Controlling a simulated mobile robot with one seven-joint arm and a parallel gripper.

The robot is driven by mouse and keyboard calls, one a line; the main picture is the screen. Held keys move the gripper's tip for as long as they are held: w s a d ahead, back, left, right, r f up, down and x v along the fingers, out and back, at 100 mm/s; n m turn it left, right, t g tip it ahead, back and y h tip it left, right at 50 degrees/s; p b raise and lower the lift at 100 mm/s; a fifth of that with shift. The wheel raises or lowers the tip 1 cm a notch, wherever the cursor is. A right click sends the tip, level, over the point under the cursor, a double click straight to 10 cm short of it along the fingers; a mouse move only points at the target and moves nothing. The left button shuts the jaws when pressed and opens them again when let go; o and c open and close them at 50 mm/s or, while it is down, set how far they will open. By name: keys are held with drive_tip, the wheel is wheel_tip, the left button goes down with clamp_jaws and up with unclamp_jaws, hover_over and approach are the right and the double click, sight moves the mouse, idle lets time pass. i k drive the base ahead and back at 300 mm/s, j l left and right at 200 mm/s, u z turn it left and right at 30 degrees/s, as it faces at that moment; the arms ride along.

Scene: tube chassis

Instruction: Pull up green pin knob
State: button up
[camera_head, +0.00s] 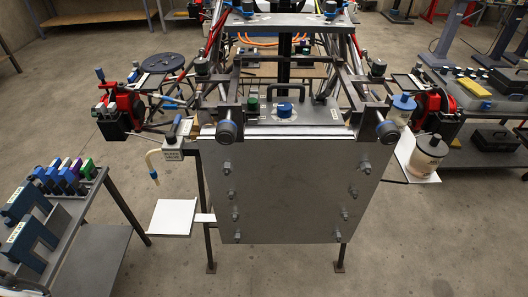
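A small green knob (253,106) stands on the flat top deck of the tube chassis (315,113), left of its middle. It looks upright; how far it sticks up is too small to tell. A larger round blue knob (285,110) sits just right of it on the same deck. My gripper is not in view, and nothing is seen touching the green knob.
A large grey bolted plate (290,195) covers the chassis front. Red-and-black units (124,110) stick out at both sides. A cart (70,215) with coloured blocks stands at left. A small white shelf (172,217) juts out left. Front floor is clear.

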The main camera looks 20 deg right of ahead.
sight(252, 102)
drive_tip(key=l+u, duration=0.15)
drive_tip(key=u, duration=0.3)
drive_tip(key=l+u, duration=0.2)
drive_tip(key=u, duration=0.3)
drive_tip(key=k+l+u, duration=0.1)
drive_tip(key=l+u, duration=0.2)
drive_tip(key=l, duration=0.15)
drive_tip(key=k+l+u, duration=0.1)
drive_tip(key=l+u, duration=0.2)
drive_tip(key=l, duration=0.2)
drive_tip(key=k+l+u, duration=0.1)
drive_tip(key=l, duration=0.2)
drive_tip(key=k+l+u, duration=0.1)
drive_tip(key=l, duration=0.2)
drive_tip(key=k+l+u, duration=0.1)
drive_tip(key=k+l, duration=0.2)
drive_tip(key=l, duration=0.2)
drive_tip(key=k+l, duration=0.2)
drive_tip(key=l, duration=0.15)
drive_tip(key=k+l, duration=0.2)
drive_tip(key=l, duration=0.2)
drive_tip(key=k+l+u, duration=0.1)
drive_tip(key=l, duration=0.3)
drive_tip(key=k+l, duration=0.3)
